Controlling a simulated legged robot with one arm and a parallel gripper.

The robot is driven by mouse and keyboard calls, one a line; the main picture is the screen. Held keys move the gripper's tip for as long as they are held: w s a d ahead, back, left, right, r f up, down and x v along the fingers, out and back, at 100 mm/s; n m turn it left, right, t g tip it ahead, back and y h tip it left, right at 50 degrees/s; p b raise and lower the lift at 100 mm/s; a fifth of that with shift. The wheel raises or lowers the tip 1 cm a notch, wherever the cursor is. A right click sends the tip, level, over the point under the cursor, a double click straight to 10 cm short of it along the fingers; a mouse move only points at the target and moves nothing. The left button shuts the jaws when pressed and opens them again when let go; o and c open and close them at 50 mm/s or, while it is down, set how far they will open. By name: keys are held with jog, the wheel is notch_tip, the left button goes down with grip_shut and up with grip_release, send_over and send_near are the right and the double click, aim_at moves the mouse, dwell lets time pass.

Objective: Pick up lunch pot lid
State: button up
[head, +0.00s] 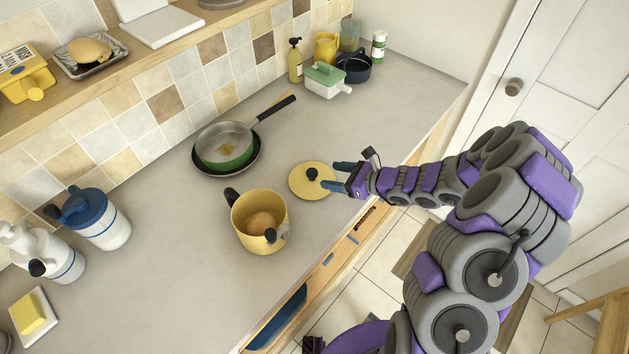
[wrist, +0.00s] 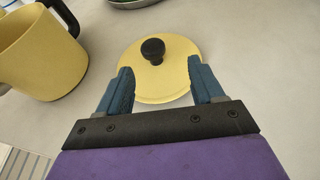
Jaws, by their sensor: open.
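The lunch pot lid is a flat yellow disc (head: 306,183) with a black knob, lying on the grey counter. In the wrist view the lid (wrist: 135,62) lies just ahead of my gripper, with its knob (wrist: 153,50) in line with the gap between the fingers. My gripper (head: 336,176) is open and empty, at the lid's right side in the head view; in the wrist view its blue fingertips (wrist: 161,78) overlap the lid's near edge. I cannot tell whether they touch it. The yellow pot (head: 260,232) stands uncovered left of the lid, with a round brownish item inside.
A frying pan (head: 224,146) is behind the lid. Bottles, a green-lidded dish (head: 325,80) and a dark pot (head: 353,67) stand at the back. The counter's front edge is close to my gripper.

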aim_at(317, 174)
jog(key=x, duration=0.2)
jog(key=b+x, duration=0.1)
jog(key=x, duration=0.3)
jog(key=shift+s+a+r, duration=0.25)
jog(key=shift+s+a, duration=0.1)
jog(key=shift+a, duration=0.1)
jog(key=shift+w+a+f+b, duration=0.15)
jog(key=shift+w+a+b, duration=0.15)
jog(key=shift+a, duration=0.05)
jog(key=c, duration=1.1)
jog(key=shift+c, duration=0.2)
